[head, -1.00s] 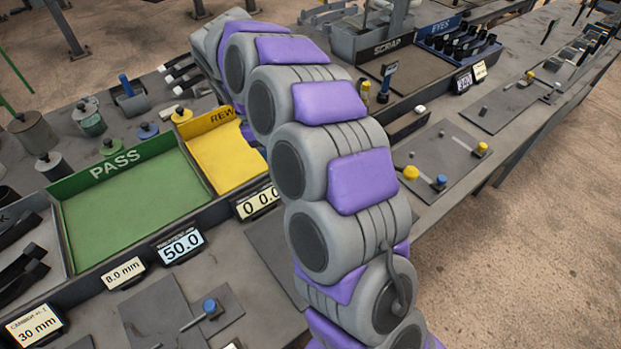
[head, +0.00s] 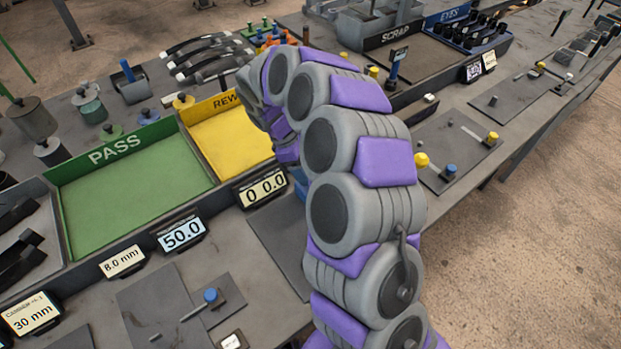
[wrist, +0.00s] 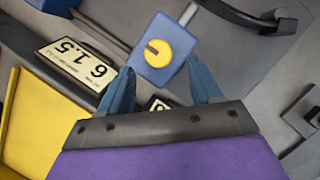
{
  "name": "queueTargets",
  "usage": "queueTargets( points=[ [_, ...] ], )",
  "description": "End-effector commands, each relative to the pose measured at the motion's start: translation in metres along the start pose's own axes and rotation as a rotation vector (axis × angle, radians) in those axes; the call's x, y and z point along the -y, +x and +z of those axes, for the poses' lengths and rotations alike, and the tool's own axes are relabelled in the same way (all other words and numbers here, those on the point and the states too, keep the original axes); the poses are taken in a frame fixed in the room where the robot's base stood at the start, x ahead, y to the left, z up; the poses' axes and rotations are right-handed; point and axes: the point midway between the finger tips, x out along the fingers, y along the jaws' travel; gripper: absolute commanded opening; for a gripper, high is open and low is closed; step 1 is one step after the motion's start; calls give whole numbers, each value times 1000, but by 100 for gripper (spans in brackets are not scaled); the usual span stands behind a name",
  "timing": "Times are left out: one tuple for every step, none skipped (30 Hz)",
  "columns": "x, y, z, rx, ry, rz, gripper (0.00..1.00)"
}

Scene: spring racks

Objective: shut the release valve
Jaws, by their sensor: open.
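In the wrist view, a blue block with a round yellow slotted knob (wrist: 157,53) sits on a metal rod; it may be the release valve, though no label shows. The slot in the knob lies slightly tilted. My gripper (wrist: 161,70) is open and empty, its two blue fingers apart at either side of the block's near end. I cannot tell whether they touch it. In the head view my arm hides my gripper, and a small blue part (head: 299,184) shows beside the arm.
A display (wrist: 76,71) stands left of the block, with the yellow tray (wrist: 22,125) beyond. A black curved handle (wrist: 245,16) lies at upper right. In the head view, the green PASS tray (head: 66,205) is at left, and plates with yellow and blue knobs (head: 449,170) are at right.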

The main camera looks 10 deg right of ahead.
Motion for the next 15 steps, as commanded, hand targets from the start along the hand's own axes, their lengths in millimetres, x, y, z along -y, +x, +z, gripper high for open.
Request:
queueTargets(
  points=[
    [0, 11, 0, -1, 1, -1, 64],
    [0, 16, 0, -3, 1, -1, 64],
    [-1, 21, 1, -2, 1, -1, 64],
    [-1, 25, 2, -1, 1, -1, 64],
    [-1, 28, 2, -1, 1, -1, 64],
    [0, 32, 2, 0, 0, -2, 64],
    [0, 34, 1, 0, 0, -2, 64],
    [0, 36, 1, 0, 0, -2, 64],
    [0, 38, 1, 1, 0, -2, 64],
    [0, 39, 0, 1, 0, -1, 64],
    [1, 40, 0, 1, 1, -1, 64],
    [0, 40, 0, 2, 1, 0, 64],
    [0, 40, 0, 1, 1, 0, 64],
    [0, 40, 0, 1, 1, 0, 64],
    [0, 40, 0, 1, 1, 1, 64]
  ],
)
